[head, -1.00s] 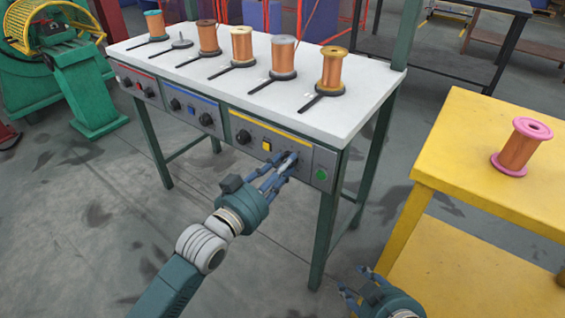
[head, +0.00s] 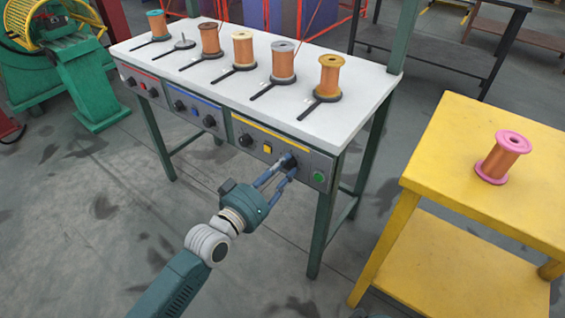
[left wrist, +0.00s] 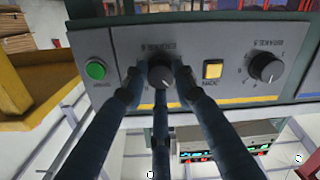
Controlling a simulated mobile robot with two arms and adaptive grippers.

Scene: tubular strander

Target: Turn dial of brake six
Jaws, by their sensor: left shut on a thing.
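The dial of brake six (left wrist: 161,75) is a dark round knob with a pale pointer line on the grey control panel. In the left wrist view the panel appears upside down. My left gripper (head: 284,166) reaches the right part of the panel in the head view and mostly hides this dial. In the left wrist view the blue fingers of my left gripper (left wrist: 160,80) are closed around the dial from both sides, with a third finger below it.
A yellow square button (left wrist: 213,69) and another dial (left wrist: 266,67) sit beside it; a green button (left wrist: 96,70) is on the other side. Several spools stand on the white tabletop (head: 215,88) above. A yellow table (head: 440,165) with a pink-ended spool (head: 502,157) stands right.

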